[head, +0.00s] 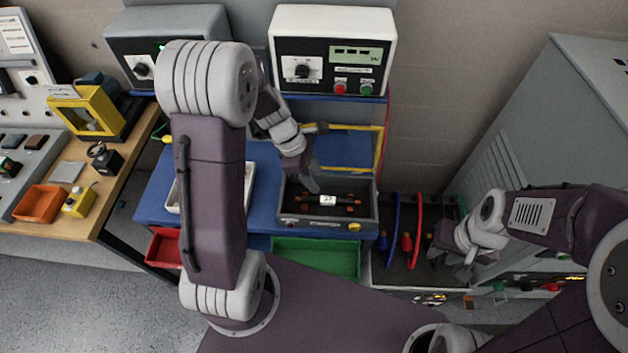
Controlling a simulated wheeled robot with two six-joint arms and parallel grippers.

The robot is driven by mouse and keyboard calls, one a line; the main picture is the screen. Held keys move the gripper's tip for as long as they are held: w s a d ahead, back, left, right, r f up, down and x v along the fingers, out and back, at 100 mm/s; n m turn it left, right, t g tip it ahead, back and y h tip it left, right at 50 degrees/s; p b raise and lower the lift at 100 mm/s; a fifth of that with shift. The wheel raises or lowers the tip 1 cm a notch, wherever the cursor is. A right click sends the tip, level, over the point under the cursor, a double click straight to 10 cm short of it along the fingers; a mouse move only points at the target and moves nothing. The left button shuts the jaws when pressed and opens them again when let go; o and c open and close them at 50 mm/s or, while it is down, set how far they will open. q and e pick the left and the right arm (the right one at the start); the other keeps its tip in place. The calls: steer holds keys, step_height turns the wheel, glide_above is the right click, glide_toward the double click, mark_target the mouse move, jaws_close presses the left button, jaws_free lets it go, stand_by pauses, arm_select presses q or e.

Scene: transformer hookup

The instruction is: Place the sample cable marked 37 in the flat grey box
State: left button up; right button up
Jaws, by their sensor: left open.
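A short dark cable with orange parts and a white tag (328,200), which seems to read 37, lies across the dark inside of the flat grey box (345,226) on the blue bench. Whether the cable rests on the box floor or on orange supports is too small to tell. My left gripper (314,186) is open, pointing down just above and behind the tag; I cannot tell whether it touches the cable. My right gripper (463,258) is at the right, away from the box, over the area by the hanging leads; its jaws are too unclear to read.
A white tray (174,199) is partly hidden behind my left arm. A red bin (163,248) and a green bin (318,255) sit below the bench front. A white metered unit (332,50) stands behind. Blue (397,225) and red (418,225) leads stand to the right.

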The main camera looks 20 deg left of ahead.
arm_select(q)
steer(key=s+a+r+m+y, duration=0.1)
steer(key=s+m+y, duration=0.2)
steer(key=s+m, duration=0.8)
steer(key=m, duration=0.8)
steer(key=shift+a+r+m+y, duration=0.2)
steer(key=shift+r+m+y, duration=0.15)
steer(key=shift+m+y, duration=0.05)
steer(key=shift+s, duration=0.1)
steer(key=shift+c, duration=0.2)
